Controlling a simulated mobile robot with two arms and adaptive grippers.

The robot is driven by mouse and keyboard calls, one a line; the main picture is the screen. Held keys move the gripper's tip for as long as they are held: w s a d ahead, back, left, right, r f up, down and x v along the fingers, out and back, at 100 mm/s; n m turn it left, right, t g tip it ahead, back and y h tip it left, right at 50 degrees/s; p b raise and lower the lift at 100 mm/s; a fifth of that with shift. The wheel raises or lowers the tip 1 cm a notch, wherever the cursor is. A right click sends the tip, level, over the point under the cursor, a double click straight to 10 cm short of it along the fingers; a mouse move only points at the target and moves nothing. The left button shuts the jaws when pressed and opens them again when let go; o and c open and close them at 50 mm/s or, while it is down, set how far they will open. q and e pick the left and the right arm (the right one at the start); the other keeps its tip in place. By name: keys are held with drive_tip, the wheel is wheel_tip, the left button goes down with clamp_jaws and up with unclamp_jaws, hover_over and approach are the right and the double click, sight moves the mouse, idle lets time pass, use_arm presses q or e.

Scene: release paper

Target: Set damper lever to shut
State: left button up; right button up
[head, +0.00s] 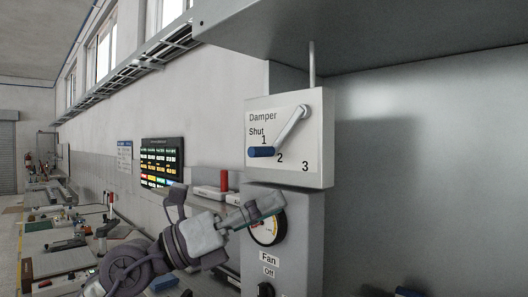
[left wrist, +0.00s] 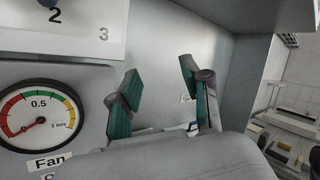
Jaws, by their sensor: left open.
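The damper panel (head: 314,128) is a white box marked Shut, 1, 2 and 3. Its metal damper lever (head: 289,127) pivots at the upper right and slants down left to a blue handle (head: 261,152), which sits just below the 1 and left of the 2. In the left wrist view the handle (left wrist: 47,3) is barely seen at the top edge. My left gripper (head: 224,199) is open and empty, below and left of the handle, apart from it. Its two teal-padded fingers (left wrist: 160,80) stand spread in the left wrist view. My right gripper is not seen.
A round gauge (head: 267,228) and a Fan switch (head: 265,289) are on the grey column below the panel, close to my left gripper. A metal hood (head: 400,40) overhangs above. A cluttered bench (head: 65,262) runs along the left.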

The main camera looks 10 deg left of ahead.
use_arm(q)
drive_tip(key=w+a+r+m+t+y, duration=0.1)
drive_tip(key=a+r+m+t+y, duration=0.1)
drive_tip(key=a+r+t+y, duration=0.3)
drive_tip(key=n+y, duration=0.2)
drive_tip(key=y, duration=0.3)
approach(272, 150)
drive_tip(key=shift+t, duration=0.3)
drive_tip(key=p+x, duration=0.3)
drive_tip(key=x, duration=0.1)
drive_tip(key=p+x, duration=0.3)
drive_tip(key=x, duration=0.1)
drive_tip(key=shift+w+a+f+p, duration=0.2)
drive_tip(key=shift+w+a+p, duration=0.05)
drive_tip(key=shift+a+p, duration=0.05)
drive_tip(key=shift+w+d+f, duration=0.1)
drive_tip(key=shift+w+d, duration=0.05)
drive_tip(key=shift+w, duration=0.15)
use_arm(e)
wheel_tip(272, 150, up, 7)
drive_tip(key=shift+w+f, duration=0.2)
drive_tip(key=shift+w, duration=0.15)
use_arm(q)
drive_tip(key=shift+s, duration=0.1)
clamp_jaws()
